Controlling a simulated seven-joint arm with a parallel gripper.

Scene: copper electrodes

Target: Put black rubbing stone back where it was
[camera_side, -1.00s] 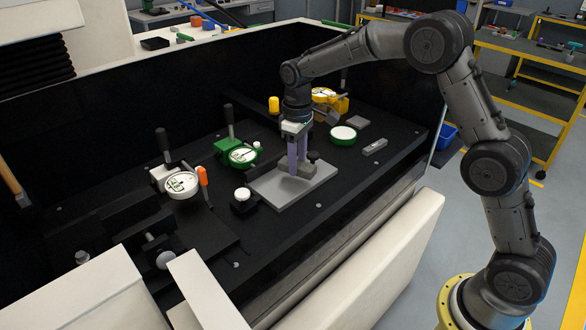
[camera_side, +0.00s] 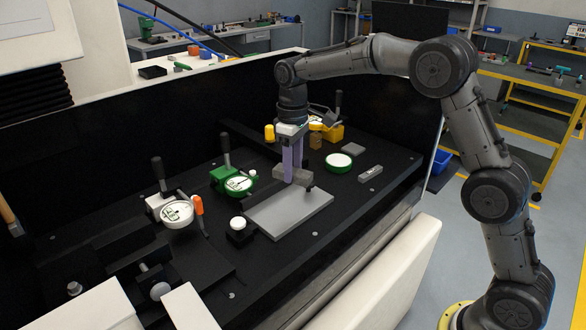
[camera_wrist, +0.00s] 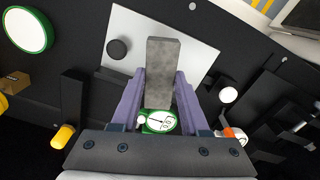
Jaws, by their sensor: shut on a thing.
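My gripper (camera_side: 290,180) is shut on a dark grey, speckled stone block (camera_side: 279,173), which I take to be the rubbing stone. It is held level above the flat light grey plate (camera_side: 285,216), apart from it. In the wrist view the stone (camera_wrist: 160,70) sticks out lengthwise from between the purple fingers (camera_wrist: 158,98), over the grey plate (camera_wrist: 205,35). A small black round knob (camera_wrist: 117,48) stands on or over one side of the plate. The middle of the stone is hidden by the fingers in the side view.
A green-rimmed white disc (camera_side: 339,162), a grey block (camera_side: 370,172) and a flat dark grey block (camera_side: 354,149) lie right of the plate. Dial gauges (camera_side: 238,184) and a white-topped stand (camera_side: 238,224) are left. A yellow holder (camera_side: 332,132) is behind.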

